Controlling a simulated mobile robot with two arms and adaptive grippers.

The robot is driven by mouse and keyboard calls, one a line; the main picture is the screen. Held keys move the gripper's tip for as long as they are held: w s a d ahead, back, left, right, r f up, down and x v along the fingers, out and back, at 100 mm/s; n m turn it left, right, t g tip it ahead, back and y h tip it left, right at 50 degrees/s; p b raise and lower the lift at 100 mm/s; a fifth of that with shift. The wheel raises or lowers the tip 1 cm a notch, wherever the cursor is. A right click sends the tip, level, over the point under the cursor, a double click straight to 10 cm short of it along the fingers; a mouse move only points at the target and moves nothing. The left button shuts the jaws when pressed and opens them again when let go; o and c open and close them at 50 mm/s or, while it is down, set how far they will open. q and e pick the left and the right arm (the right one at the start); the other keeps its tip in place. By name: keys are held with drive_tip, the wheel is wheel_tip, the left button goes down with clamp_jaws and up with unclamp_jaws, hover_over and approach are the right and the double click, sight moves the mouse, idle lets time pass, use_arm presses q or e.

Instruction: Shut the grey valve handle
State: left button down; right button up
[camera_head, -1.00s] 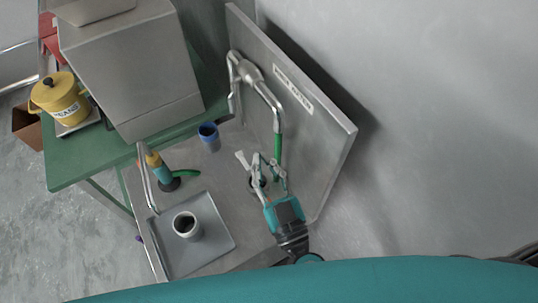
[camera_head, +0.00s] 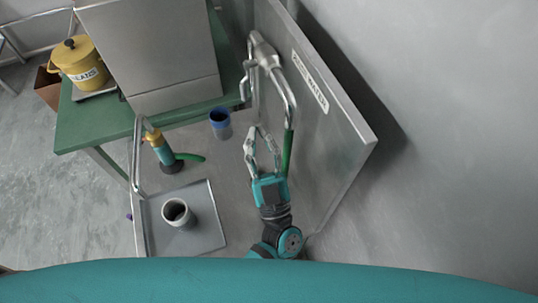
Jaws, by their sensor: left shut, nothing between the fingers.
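The grey valve and its metal pipe (camera_head: 264,54) are fixed to the upright grey panel (camera_head: 335,140). What looks like the grey valve handle (camera_head: 245,82) hangs at the left side of the valve body. On the right, the pipe bends down into a green hose (camera_head: 288,150). My left gripper (camera_head: 260,131) is shut and empty. Its fingertips point up the picture, below the handle and apart from it, left of the hose. The lower hose is partly hidden behind the gripper. My right gripper is not in view.
A blue-rimmed cup (camera_head: 220,124) stands left of the gripper. A teal and yellow tool (camera_head: 160,147), a bent pipe (camera_head: 137,150) and a grey tray (camera_head: 212,235) with a white cup (camera_head: 178,213) are farther left. A large grey box (camera_head: 160,50) stands on the green table (camera_head: 85,130).

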use_arm(q)
drive_tip(key=w+a, duration=0.1)
drive_tip(key=w, duration=0.4)
drive_tip(key=s+r+g+p, duration=0.3)
drive_tip(key=r+p, duration=0.4)
drive_tip(key=s+d+f+h+b, duration=0.1)
drive_tip(key=s+d+f+b, duration=0.2)
drive_tip(key=s, duration=0.6)
drive_tip(key=shift+d+f+b, duration=0.15)
drive_tip(key=shift+b, duration=0.45)
drive_tip(key=shift+f, duration=0.1)
